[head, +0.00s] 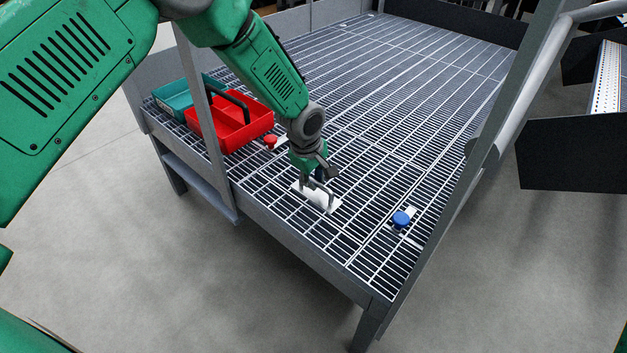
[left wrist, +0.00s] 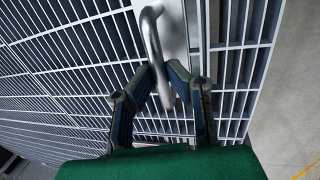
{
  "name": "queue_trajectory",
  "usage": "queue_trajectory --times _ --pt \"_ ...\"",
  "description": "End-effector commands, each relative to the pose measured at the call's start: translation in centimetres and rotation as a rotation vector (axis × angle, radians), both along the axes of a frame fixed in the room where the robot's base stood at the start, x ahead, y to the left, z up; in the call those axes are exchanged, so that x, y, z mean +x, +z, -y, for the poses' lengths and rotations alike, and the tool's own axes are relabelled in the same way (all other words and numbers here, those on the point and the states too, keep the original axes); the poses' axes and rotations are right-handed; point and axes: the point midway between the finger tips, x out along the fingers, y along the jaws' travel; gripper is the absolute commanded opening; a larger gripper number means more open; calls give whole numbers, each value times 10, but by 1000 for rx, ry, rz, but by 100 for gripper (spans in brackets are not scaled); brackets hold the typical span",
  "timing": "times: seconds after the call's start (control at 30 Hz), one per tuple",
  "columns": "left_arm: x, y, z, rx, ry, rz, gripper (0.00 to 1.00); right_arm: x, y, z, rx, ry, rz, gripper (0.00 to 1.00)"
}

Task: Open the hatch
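The hatch (head: 352,211) appears to be a section of the grated floor near the catwalk's front corner, lying flat. A pale plate (head: 309,190) on it carries a bent grey metal handle, seen closely in the left wrist view (left wrist: 153,38). My left gripper (head: 318,190) is down at this handle. In the left wrist view its fingers (left wrist: 163,72) angle inward with the handle between their tips, and it looks shut on it. A blue knob (head: 401,219) stands right of the handle and a red knob (head: 271,141) left of it. My right gripper is not in view.
A red tray (head: 228,127) and a teal tray (head: 172,99) stand at the catwalk's left edge behind a railing post (head: 197,80). A sloping rail (head: 497,120) bounds the right side. The grating behind the hatch is clear.

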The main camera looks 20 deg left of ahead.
Motion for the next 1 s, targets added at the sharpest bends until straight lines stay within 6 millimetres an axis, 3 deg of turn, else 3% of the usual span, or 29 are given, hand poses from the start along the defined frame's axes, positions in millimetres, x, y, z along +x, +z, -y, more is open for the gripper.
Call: queue_trajectory --times 0.17,0.33,0.67,1.0 --pt "-4 2 1 12 0 -19 0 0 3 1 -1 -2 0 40" --pt "-1 18 4 19 -4 -63 0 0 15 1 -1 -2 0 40" --pt "20 74 12 89 -9 -245 0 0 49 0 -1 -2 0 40" --pt "51 123 22 84 -9 -242 0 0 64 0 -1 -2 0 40"
